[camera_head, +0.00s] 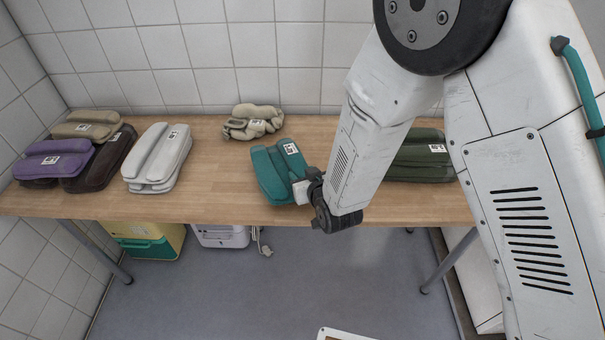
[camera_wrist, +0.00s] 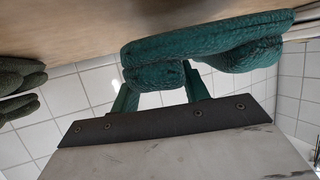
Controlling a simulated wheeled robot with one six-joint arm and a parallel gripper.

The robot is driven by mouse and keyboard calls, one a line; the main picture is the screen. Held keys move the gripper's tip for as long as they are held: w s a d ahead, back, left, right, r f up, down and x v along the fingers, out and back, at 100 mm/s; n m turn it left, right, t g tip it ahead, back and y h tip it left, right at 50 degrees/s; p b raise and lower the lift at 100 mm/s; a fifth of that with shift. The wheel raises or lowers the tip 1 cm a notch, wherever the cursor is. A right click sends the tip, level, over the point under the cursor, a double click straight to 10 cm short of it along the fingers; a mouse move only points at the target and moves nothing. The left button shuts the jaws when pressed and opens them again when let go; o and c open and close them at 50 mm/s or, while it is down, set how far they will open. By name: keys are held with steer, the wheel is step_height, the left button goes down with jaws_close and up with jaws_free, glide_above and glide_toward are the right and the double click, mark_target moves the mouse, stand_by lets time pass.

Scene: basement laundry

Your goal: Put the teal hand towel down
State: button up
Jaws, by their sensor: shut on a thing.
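The teal hand towel (camera_head: 270,172) is folded, with a small white label on top. It is at the front middle of the wooden table (camera_head: 215,165), at or just above its surface; I cannot tell whether it bears fully on the wood. My gripper (camera_head: 303,189) is shut on the towel's near right end, with my arm coming in from the right. In the wrist view the towel (camera_wrist: 215,50) shows large, with my gripper's teal fingers (camera_wrist: 160,88) at its near side. Part of the grip is hidden by the towel and my wrist.
Left on the table are purple (camera_head: 55,160), beige (camera_head: 88,125), dark brown (camera_head: 103,165) and light grey (camera_head: 157,160) folded towels. A crumpled beige cloth (camera_head: 253,120) lies behind the teal towel. A dark green towel (camera_head: 422,160) is right, partly behind my arm. Bare wood separates grey and teal.

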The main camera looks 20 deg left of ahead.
steer(key=shift+w+a, duration=0.15)
steer(key=shift+w, duration=0.05)
steer(key=shift+w+a+f, duration=0.1)
steer(key=shift+w+f, duration=0.05)
steer(key=shift+f, duration=0.45)
steer(key=shift+w+a+f, duration=0.15)
steer(key=shift+f, duration=0.45)
steer(key=shift+w+a+f, duration=0.1)
steer(key=shift+w+f, duration=0.05)
steer(key=shift+f, duration=0.45)
steer(key=shift+f, duration=0.1)
steer(key=o, duration=1.1)
steer(key=shift+d, duration=0.1)
